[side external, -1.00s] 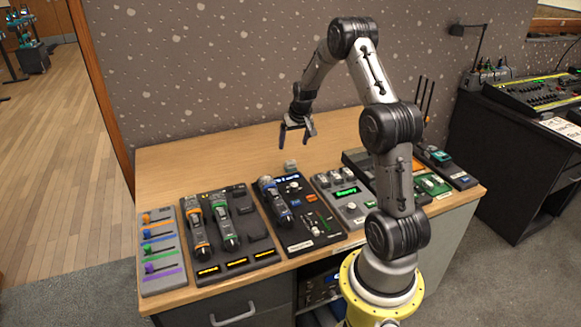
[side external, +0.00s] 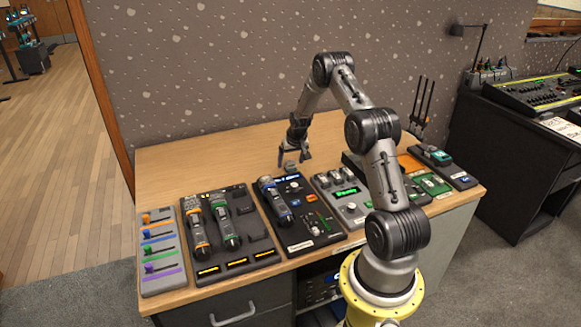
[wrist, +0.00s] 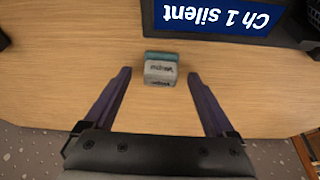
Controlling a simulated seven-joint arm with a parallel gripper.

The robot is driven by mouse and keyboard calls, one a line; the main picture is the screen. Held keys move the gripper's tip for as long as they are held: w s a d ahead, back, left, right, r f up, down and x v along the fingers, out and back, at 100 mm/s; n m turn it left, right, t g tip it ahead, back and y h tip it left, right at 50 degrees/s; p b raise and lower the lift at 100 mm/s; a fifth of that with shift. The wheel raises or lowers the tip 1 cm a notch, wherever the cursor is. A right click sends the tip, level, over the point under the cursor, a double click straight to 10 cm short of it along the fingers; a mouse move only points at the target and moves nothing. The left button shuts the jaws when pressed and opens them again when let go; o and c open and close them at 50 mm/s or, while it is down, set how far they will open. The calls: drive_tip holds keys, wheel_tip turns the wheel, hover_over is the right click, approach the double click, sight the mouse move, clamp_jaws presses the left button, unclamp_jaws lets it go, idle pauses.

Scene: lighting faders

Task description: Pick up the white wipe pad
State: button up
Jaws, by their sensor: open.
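The white wipe pad (wrist: 160,73) is a small pale block with dark lettering and a teal-grey strip along its far edge. It lies on the wooden desk top. In the side external view the pad (side external: 290,166) is small and sits just behind the device panels, below my gripper (side external: 294,158). In the wrist view my gripper (wrist: 158,78) is open, with one finger on each side of the pad and a clear gap on both sides. I cannot tell the exact height of the fingertips above the desk.
A panel with a blue screen reading "Ch 1 silent" (wrist: 215,14) stands close beyond the pad. A row of devices, including a board with coloured faders (side external: 160,252), lines the front of the desk. The desk top (side external: 200,165) is bare to the left.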

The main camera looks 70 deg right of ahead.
drive_tip(key=shift+w+d+f, duration=0.15)
drive_tip(key=shift+w+f, duration=0.05)
drive_tip(key=shift+f, duration=0.4)
clamp_jaws()
drive_tip(key=shift+r, duration=0.1)
drive_tip(key=shift+r, duration=0.6)
drive_tip(key=s+a+r, duration=0.9)
drive_tip(key=a+r, duration=0.1)
drive_tip(key=r, duration=0.1)
drive_tip(key=shift+s+a+r, duration=0.15)
drive_tip(key=shift+a+r, duration=0.15)
